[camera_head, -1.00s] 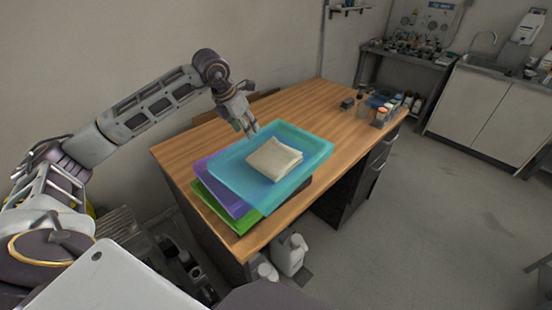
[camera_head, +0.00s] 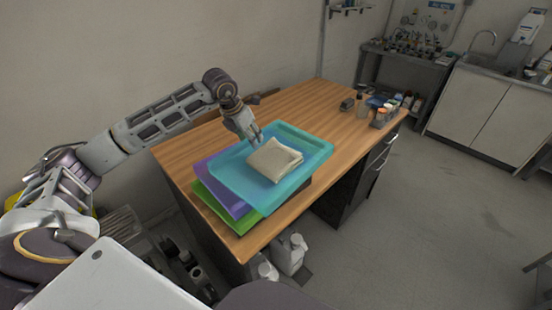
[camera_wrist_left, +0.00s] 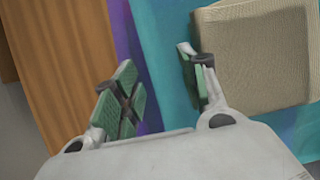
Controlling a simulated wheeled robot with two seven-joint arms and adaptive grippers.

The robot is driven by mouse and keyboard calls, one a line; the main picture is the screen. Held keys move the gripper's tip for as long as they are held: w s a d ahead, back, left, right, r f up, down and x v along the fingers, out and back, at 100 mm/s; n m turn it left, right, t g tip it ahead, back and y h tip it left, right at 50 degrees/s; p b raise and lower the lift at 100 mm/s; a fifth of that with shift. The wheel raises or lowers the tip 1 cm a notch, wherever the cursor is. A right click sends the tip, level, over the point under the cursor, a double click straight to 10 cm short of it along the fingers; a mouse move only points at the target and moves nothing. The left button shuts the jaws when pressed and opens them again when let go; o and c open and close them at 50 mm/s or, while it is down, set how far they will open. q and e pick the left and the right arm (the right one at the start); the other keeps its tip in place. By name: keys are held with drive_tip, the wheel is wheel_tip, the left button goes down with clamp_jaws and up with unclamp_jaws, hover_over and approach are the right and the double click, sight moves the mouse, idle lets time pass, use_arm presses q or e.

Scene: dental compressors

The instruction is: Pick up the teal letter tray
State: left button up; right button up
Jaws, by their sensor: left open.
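The teal letter tray (camera_head: 226,178) lies on top of a purple tray (camera_head: 213,186) and a green tray (camera_head: 226,212) near the front left of the wooden desk. A folded beige cloth (camera_head: 274,160) lies in the teal tray. My left gripper (camera_head: 253,141) is open above the teal tray's back rim, just behind the cloth. In the left wrist view its green-padded fingers (camera_wrist_left: 157,85) are spread, with teal and purple surfaces behind them and the cloth (camera_wrist_left: 255,55) beside the right finger. I cannot tell whether the fingers touch the tray. My right gripper is not in view.
The wooden desk (camera_head: 305,100) has free room behind the trays. Bottles and small containers (camera_head: 385,108) stand at its far right corner. White jugs (camera_head: 288,252) stand on the floor by the desk's front. A wall runs close behind the desk.

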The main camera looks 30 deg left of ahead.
use_arm(q)
drive_tip(key=shift+w+f, duration=0.25)
drive_tip(key=shift+f, duration=0.3)
drive_tip(key=shift+c, duration=0.4)
clamp_jaws()
